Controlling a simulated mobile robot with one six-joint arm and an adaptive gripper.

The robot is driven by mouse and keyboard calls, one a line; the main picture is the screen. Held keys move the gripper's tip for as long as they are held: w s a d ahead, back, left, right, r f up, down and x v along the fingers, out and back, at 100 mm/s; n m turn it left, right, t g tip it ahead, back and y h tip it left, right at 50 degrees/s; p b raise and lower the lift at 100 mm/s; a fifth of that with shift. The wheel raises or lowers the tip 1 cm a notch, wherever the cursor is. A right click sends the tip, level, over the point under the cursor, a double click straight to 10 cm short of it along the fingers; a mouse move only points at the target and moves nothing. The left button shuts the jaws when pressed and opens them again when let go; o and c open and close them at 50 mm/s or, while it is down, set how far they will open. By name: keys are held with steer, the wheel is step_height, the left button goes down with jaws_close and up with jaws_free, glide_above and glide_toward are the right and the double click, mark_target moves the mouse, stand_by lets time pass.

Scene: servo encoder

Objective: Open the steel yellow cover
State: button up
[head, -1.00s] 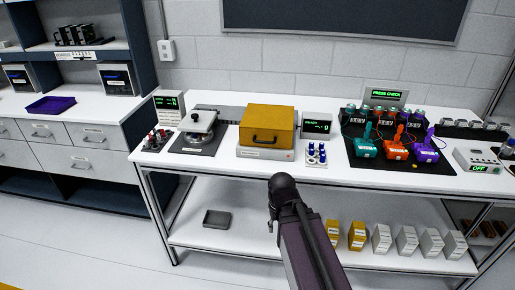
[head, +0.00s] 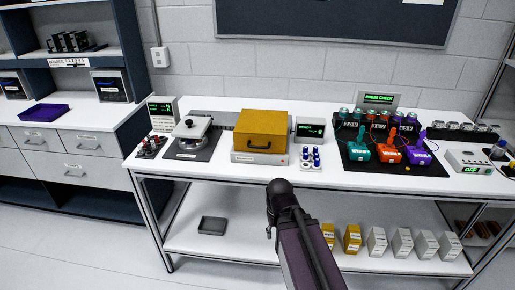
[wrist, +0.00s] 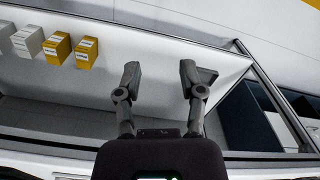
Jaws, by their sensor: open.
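The yellow cover (head: 264,125) is a box-like lid with a dark handle (head: 266,141) on its front face. It sits shut on a pale base unit (head: 259,158) on the white workbench. My gripper shows in the wrist view (wrist: 160,85) with its two fingers apart and nothing between them. There it points over the bench's lower shelf, away from the cover. In the head view my arm reaches up in front of the bench, below and right of the cover; the fingers are hardly visible there.
The white bench (head: 230,178) also holds a clamp-like device (head: 192,135) left of the cover, small blue-capped vials (head: 311,157) and a display (head: 310,128) right of it, and a black mat (head: 350,167) with coloured units. A grey tray (head: 212,225) and several boxes stand on the lower shelf.

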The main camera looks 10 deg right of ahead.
steer(key=shift+a, duration=0.1)
steer(key=n+t+h, duration=0.7)
steer(key=h, duration=0.8)
glide_toward(257, 147)
steer(key=v, duration=0.3)
steer(key=shift+s+r, duration=0.1)
steer(key=shift+d, duration=0.3)
steer(key=shift+y, duration=0.3)
steer(key=b+x, duration=0.2)
steer(key=x, duration=1.1)
steer(key=shift+w+d, duration=0.2)
steer(key=shift+w, duration=0.1)
